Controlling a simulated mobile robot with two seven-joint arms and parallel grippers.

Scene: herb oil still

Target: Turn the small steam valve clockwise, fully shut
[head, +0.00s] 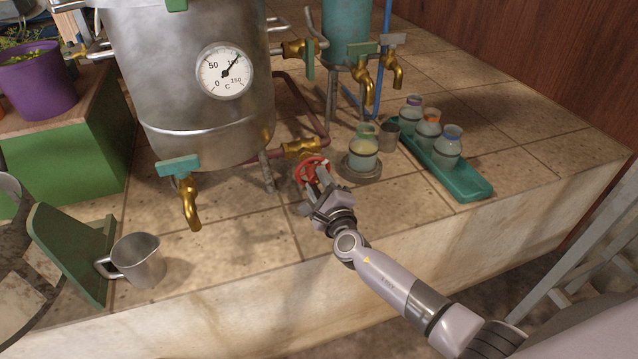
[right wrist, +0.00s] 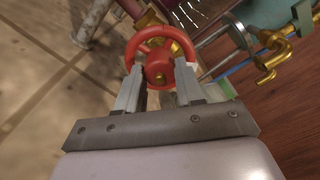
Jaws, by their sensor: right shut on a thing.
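The small steam valve has a red handwheel (head: 312,170) on a brass body (head: 301,148), low at the right foot of the steel still. My right gripper (head: 318,184) reaches it from the front and is shut on the red wheel. In the right wrist view the red wheel (right wrist: 160,62) lies at the tips of my gripper's two fingers (right wrist: 160,92), with its brass hub in the middle. My left gripper is not in view.
The steel still (head: 190,100) with its dial gauge (head: 225,72) stands behind left. A glass jar (head: 362,153) stands close right of the wheel, beside a green tray (head: 455,178) of bottles. A metal jug (head: 138,260) stands front left. Bare tiles lie between (head: 250,225).

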